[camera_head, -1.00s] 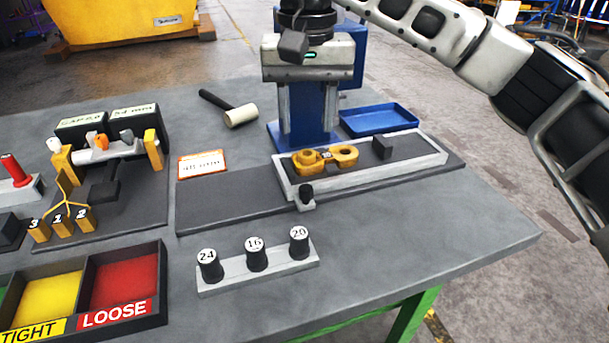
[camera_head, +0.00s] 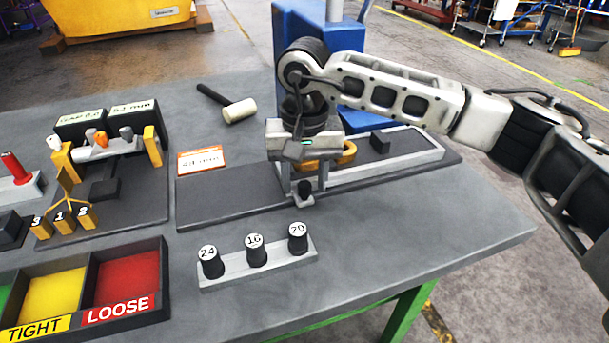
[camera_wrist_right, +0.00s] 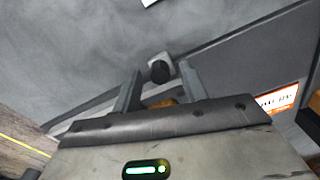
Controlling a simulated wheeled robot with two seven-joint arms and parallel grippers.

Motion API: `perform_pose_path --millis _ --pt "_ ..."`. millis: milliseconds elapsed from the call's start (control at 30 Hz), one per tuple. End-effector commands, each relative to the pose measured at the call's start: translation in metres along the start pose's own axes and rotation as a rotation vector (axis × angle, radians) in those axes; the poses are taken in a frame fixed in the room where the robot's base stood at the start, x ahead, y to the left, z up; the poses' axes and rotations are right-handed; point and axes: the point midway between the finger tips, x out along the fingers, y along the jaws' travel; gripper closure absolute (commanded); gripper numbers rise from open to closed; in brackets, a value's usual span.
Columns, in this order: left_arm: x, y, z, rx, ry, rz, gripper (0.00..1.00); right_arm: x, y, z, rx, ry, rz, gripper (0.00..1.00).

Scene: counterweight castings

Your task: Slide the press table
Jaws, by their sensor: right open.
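The press table (camera_head: 400,157) is a pale-rimmed sliding tray on a dark base plate (camera_head: 230,199), at the right end of that plate. A black knob (camera_head: 305,188) sits at its front left corner; it also shows in the right wrist view (camera_wrist_right: 160,71). A yellow casting (camera_head: 346,152) lies on the press table, partly hidden by my gripper. A dark block (camera_head: 380,140) stands to its right. My right gripper (camera_head: 306,192) is open, pointing down, with its fingers on either side of the knob. In the wrist view the knob appears between and just beyond the fingertips (camera_wrist_right: 160,88). My left gripper is not in view.
The blue press (camera_head: 290,45) stands behind, partly hidden by my arm. A mallet (camera_head: 238,110) and a label card (camera_head: 201,160) lie to the left. A rack of numbered plugs (camera_head: 284,265) stands in front. Sorting bins (camera_head: 160,280) are at front left.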

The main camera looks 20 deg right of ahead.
Motion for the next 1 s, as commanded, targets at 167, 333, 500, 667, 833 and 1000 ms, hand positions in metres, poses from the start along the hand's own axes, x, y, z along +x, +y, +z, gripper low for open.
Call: perform_pose_path --millis 167,333,500,667,833,1000 --pt "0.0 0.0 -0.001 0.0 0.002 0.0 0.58 0.0 0.0 0.0 0.001 0.0 0.0 0.96" --pt "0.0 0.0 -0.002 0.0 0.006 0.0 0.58 0.0 0.003 -0.001 0.002 0.0 0.0 1.0" --pt "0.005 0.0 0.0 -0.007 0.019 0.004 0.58 0.002 0.031 -0.009 0.008 0.001 0.003 1.0" --pt "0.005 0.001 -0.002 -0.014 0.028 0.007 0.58 0.0 0.048 -0.013 0.006 0.002 0.002 1.0" --pt "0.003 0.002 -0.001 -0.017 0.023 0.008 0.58 -0.001 0.05 -0.014 0.005 0.001 0.005 1.0" --pt "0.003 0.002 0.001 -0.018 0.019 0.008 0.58 -0.001 0.05 -0.014 0.007 0.002 0.006 0.62"
